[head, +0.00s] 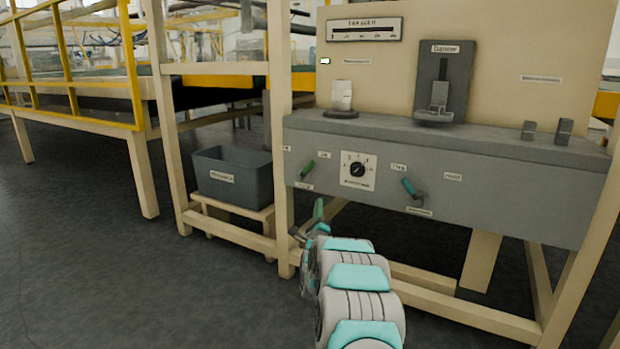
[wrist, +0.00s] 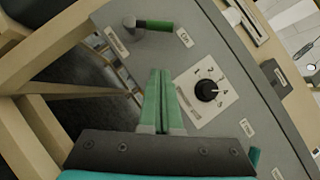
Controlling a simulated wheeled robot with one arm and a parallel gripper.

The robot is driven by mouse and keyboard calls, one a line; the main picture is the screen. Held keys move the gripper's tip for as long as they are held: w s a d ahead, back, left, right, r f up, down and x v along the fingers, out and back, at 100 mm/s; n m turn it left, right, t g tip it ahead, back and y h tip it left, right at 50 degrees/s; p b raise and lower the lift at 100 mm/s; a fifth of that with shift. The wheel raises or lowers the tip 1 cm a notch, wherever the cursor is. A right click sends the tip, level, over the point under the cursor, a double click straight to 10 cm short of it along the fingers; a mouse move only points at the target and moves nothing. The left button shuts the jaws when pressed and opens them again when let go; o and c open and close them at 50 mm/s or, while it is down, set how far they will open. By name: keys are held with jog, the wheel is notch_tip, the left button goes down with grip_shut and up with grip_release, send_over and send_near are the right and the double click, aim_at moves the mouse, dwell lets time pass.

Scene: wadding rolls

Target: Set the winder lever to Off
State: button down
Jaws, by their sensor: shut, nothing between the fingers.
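A lever with a green handle (head: 308,168) sits at the left end of the grey panel front. Its handle tilts up and right, toward a small label; the lettering is too small to read surely. In the wrist view the green handle (wrist: 155,25) extends right from its grey pivot, toward a short label (wrist: 184,37). A second lever with a teal handle (head: 409,187) sits farther right, tilted up and left. I cannot read which one is the winder lever. My gripper (head: 318,203) is shut and empty, below the green lever and apart from it; its green fingers (wrist: 161,72) point toward it.
A dial on a white plate (head: 358,170) sits between the levers, close right of my fingers in the wrist view. A cream frame post (head: 282,220) stands just left of my gripper. A grey bin (head: 232,180) rests on a low stand at left.

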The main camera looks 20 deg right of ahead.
send_near(307, 170)
jog(key=w+d, duration=0.3)
jog(key=d, duration=0.2)
jog(key=shift+w+a+r+b, duration=0.2)
jog(key=shift+w+r+b, duration=0.1)
jog(key=shift+w+r, duration=0.75)
jog(key=shift+s+r, duration=0.1)
jog(key=shift+s, duration=0.05)
jog(key=shift+r+n, duration=0.15)
jog(key=shift+n, duration=0.15)
